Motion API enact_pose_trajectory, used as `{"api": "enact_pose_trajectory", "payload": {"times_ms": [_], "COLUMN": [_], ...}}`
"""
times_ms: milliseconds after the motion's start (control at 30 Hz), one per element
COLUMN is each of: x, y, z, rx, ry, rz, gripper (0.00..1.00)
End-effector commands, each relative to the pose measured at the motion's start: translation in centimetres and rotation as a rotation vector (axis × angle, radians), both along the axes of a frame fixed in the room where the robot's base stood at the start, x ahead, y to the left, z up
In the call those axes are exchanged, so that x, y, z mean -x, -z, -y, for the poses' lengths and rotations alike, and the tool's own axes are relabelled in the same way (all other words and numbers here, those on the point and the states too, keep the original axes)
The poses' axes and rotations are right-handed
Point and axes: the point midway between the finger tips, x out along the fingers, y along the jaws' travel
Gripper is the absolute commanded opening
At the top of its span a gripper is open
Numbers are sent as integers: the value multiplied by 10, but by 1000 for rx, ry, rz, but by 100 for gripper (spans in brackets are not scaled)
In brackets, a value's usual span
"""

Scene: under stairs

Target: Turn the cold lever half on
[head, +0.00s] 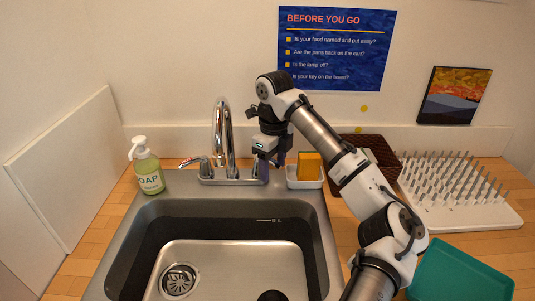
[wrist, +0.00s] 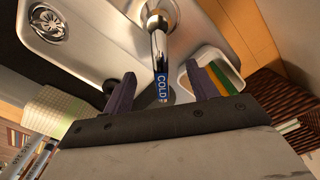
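The cold lever (wrist: 159,45) is chrome with a blue tag reading COLD. In the wrist view it points down the picture toward my gripper and lies between the two fingers, with a gap on each side. My gripper (wrist: 161,70) is open, its dark fingers apart. In the head view my gripper (head: 272,170) reaches down at the right end of the faucet and hides most of the cold lever. The chrome faucet (head: 222,135) stands behind the sink. The hot lever (head: 190,162), with a red mark, sticks out to the left.
A white dish (head: 304,184) with a sponge (head: 309,165) stands close right of my gripper. A soap bottle (head: 147,166) stands left of the faucet. The sink basin (head: 235,265) is open in front. A spiked drying rack (head: 455,190) and a teal bin (head: 460,270) are at right.

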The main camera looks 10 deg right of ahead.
Motion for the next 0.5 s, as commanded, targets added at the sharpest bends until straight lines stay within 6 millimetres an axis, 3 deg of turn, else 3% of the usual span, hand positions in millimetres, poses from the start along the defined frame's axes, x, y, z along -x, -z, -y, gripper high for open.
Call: {"api": "enact_pose_trajectory", "payload": {"times_ms": [100, 500], "x": [0, 0], "y": [0, -9], "z": [1, 1], "rx": [1, 1], "ry": [1, 2], "rz": [1, 0], "gripper": [73, 73]}}
